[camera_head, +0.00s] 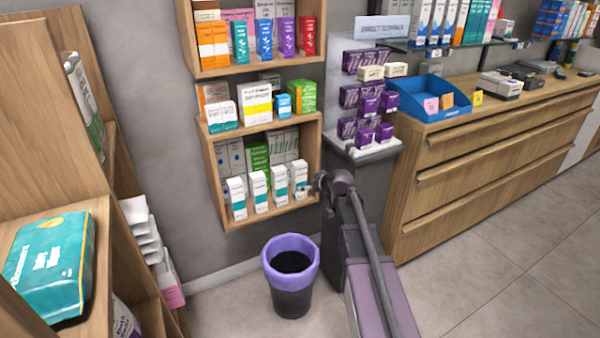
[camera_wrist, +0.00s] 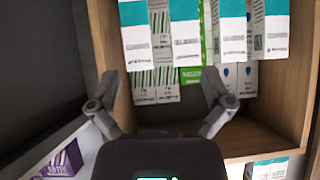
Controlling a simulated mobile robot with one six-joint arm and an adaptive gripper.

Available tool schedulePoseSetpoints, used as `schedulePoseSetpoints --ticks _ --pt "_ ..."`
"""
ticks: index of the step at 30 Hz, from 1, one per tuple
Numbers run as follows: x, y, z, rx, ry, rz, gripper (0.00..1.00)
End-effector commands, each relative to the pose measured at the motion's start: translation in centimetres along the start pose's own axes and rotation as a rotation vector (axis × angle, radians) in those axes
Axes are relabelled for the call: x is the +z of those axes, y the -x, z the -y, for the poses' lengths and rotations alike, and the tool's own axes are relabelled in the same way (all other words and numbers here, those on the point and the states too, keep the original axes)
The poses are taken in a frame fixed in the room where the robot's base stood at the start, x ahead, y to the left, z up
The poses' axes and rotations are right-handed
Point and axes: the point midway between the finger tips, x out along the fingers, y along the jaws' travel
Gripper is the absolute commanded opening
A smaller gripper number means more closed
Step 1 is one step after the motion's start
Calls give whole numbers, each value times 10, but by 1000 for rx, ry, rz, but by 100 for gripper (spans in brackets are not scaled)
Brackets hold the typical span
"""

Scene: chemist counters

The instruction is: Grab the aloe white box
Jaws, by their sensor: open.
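Several white boxes with teal bottoms (camera_head: 259,191) stand in a front row in the lowest compartment of the wooden wall shelf (camera_head: 266,220). Behind them are white boxes with blue drops (camera_head: 236,158), green boxes (camera_head: 256,157) and white striped boxes (camera_head: 290,143). The labels are too small to tell which is aloe. My gripper (camera_head: 314,184) is at the compartment's right front edge. In the wrist view, upside down, the open, empty jaws (camera_wrist: 160,104) face the compartment. White-teal boxes (camera_wrist: 185,40) hang ahead of them, apart from the fingers, with striped boxes (camera_wrist: 143,86) behind.
A purple-box display stand (camera_head: 365,150) is close on the right of my gripper; a purple box (camera_wrist: 66,160) shows in the wrist view. A purple-rimmed bin (camera_head: 291,265) stands on the floor below. A wooden counter (camera_head: 480,170) is at right, a wooden shelf (camera_head: 60,215) at left.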

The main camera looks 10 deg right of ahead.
Motion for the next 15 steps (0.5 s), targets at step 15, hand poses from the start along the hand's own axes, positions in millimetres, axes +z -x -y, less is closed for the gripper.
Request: schedulePoseSetpoints --ticks 15 --pt "-51 0 -32 57 30 -141 100"
